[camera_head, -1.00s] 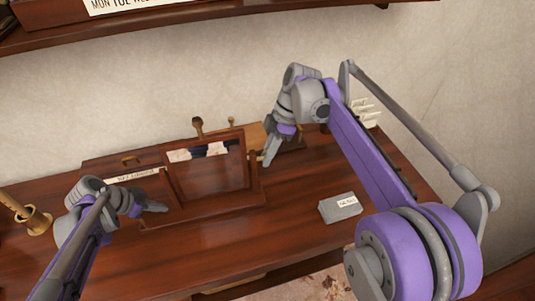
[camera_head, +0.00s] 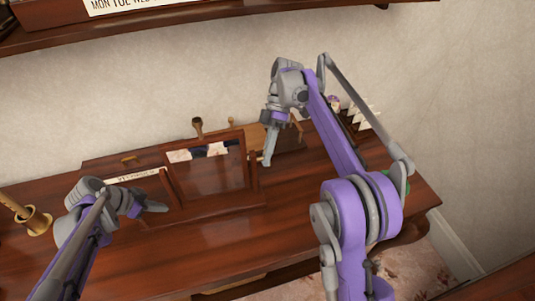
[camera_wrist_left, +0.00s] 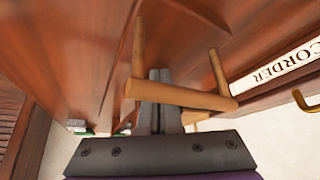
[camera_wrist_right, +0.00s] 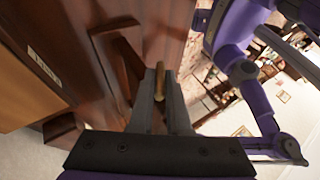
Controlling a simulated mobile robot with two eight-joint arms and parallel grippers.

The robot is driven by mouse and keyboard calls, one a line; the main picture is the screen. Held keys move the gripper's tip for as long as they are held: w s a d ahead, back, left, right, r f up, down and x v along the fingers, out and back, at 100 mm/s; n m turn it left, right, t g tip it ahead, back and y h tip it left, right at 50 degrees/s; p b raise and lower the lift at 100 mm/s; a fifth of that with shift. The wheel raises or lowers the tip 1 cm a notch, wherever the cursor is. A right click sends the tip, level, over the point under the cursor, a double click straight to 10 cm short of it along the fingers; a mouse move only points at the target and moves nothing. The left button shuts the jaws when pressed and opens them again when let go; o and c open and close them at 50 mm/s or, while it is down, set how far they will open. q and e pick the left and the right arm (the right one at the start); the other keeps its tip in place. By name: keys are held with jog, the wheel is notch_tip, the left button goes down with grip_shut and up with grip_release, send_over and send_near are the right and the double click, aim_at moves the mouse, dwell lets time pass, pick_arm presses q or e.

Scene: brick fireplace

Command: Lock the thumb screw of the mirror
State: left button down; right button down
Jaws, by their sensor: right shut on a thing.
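The framed mirror (camera_head: 207,172) stands on the dark wooden desk, between two wooden uprights. A brass thumb screw (camera_wrist_right: 159,84) shows in the right wrist view, between the fingers of my right gripper (camera_wrist_right: 160,76). In the head view that gripper (camera_head: 266,164) points down at the mirror's right upright and is shut on the screw. My left gripper (camera_head: 163,208) is at the mirror's lower left, fingers together. In the left wrist view a light wooden bar (camera_wrist_left: 180,94) crosses in front of the left gripper's fingers (camera_wrist_left: 158,72); I see nothing held between them.
A brass holder (camera_head: 36,219) stands at the desk's left end. White cards (camera_head: 362,112) stand at the back right. The desk front (camera_head: 160,260) is clear.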

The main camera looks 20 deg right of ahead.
jog(key=shift+g, duration=0.3)
jog(key=c, duration=0.9)
grip_release()
notch_tip(320, 180, up, 10)
